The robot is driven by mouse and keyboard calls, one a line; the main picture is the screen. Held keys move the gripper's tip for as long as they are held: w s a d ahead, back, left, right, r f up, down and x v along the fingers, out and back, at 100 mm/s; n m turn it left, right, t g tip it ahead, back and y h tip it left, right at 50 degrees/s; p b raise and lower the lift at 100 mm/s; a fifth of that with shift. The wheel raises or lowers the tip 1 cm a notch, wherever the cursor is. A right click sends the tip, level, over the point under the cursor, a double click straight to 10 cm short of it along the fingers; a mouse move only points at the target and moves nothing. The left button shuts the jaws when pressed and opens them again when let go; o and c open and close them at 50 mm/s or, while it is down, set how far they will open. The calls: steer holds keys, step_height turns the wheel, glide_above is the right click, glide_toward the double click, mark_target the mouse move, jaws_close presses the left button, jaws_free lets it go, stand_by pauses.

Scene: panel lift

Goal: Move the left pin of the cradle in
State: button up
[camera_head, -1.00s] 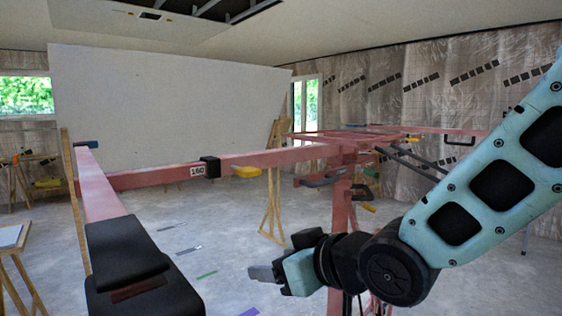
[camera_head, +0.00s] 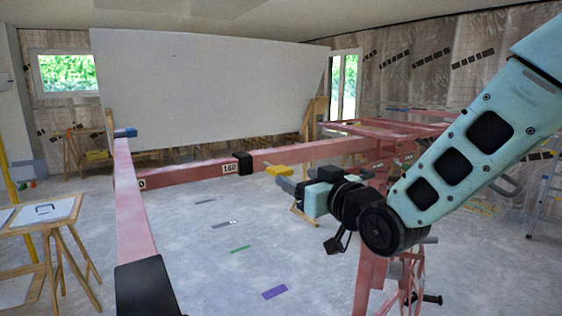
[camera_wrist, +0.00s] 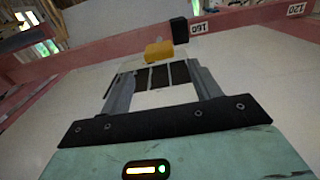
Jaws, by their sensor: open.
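The lift's cradle is a pink steel frame with a long crossbar (camera_head: 190,172) and a left arm (camera_head: 131,215) that runs toward me. A yellow pin (camera_head: 279,170) sits at the crossbar, right of a black collar (camera_head: 244,162) and a white "160" label. My gripper (camera_head: 286,184) is just in front of and below the yellow pin, apart from it as far as I can tell. In the wrist view the two grey fingers stand wide open (camera_wrist: 160,82) with nothing between them. The yellow pin (camera_wrist: 158,52) shows just beyond the fingertips, beside the black collar (camera_wrist: 180,30).
A large white panel (camera_head: 210,95) leans behind the crossbar. The pink mast (camera_head: 372,280) stands below my wrist. A wooden trestle table (camera_head: 42,212) is at the left. A black pad (camera_head: 145,288) covers the left arm's near end. The floor between is mostly clear.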

mark_target(273, 167)
steer(key=p+x, duration=0.2)
steer(key=x, duration=0.6)
steer(key=shift+p, duration=0.4)
steer(key=shift+s, duration=0.1)
jaws_close()
steer(key=b+x, duration=0.2)
steer(key=shift+a+f, duration=0.15)
steer(key=shift+a, duration=0.05)
steer(key=shift+w+a, duration=0.3)
steer(key=shift+w, duration=0.3)
